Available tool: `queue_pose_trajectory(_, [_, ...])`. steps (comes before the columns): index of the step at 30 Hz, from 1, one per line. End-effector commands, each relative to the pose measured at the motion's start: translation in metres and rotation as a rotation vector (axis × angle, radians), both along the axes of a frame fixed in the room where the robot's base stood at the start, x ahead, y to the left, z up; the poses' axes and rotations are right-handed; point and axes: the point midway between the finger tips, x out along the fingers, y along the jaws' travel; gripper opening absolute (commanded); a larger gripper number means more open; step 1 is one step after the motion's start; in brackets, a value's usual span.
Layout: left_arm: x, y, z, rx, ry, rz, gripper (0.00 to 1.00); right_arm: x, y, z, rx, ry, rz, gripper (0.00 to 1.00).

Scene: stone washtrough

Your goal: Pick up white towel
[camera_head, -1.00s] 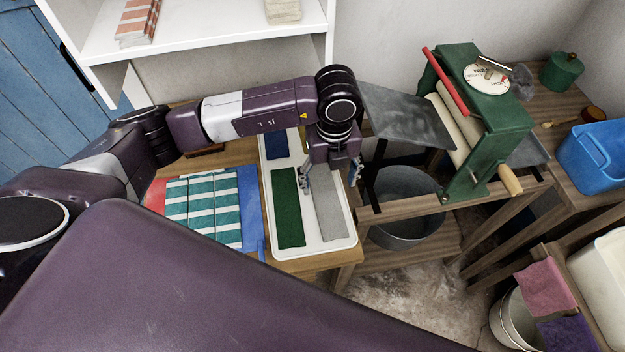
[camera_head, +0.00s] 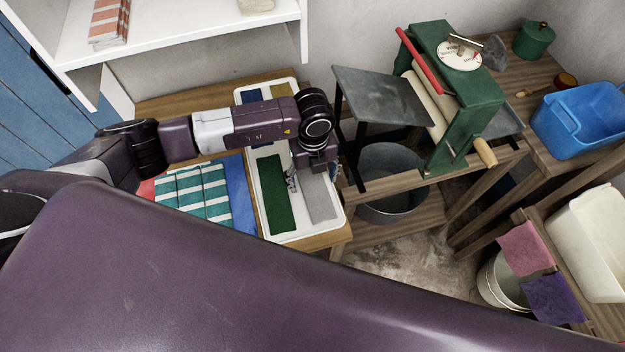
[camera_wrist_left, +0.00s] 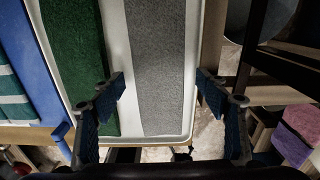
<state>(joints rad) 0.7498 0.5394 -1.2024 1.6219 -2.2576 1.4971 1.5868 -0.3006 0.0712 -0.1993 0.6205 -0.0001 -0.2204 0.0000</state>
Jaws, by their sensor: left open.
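A light grey-white towel (camera_head: 320,199) lies flat in the right near part of a white tray (camera_head: 330,234). It also shows in the left wrist view (camera_wrist_left: 157,70) as a long pale grey strip. No purer white towel is clear to me. My left gripper (camera_head: 312,182) is open above the towel, and the arm hides part of it. In the left wrist view the fingers (camera_wrist_left: 162,84) stand apart on either side of the towel's strip, with nothing between them. Whether they touch it I cannot tell. My right gripper is not in view.
A dark green towel (camera_head: 275,190) lies beside it in the tray, with a mustard one (camera_head: 277,89) farther back. Striped teal towels (camera_head: 196,190) are left of the tray. The green mangle (camera_head: 455,95) and a metal tub (camera_head: 388,195) stand to the right.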

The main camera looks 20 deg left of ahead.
Motion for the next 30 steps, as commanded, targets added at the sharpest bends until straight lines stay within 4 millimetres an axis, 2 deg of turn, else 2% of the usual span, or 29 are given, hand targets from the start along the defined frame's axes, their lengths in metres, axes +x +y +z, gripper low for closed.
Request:
queue_pose_trajectory(2, [0.000,0.000,0.000,0.000,0.000,0.000,0.61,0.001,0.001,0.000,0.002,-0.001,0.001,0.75])
queue_pose_trajectory(15, [0.000,0.000,0.000,0.000,0.000,0.001,0.13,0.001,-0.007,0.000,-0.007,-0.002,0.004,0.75])
queue_pose_trajectory(25, [0.001,-0.001,0.004,-0.002,-0.001,0.000,0.12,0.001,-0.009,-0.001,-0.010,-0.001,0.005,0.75])
queue_pose_trajectory(30, [0.002,-0.001,0.019,-0.004,-0.004,-0.001,0.12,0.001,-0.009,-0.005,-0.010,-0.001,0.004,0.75])
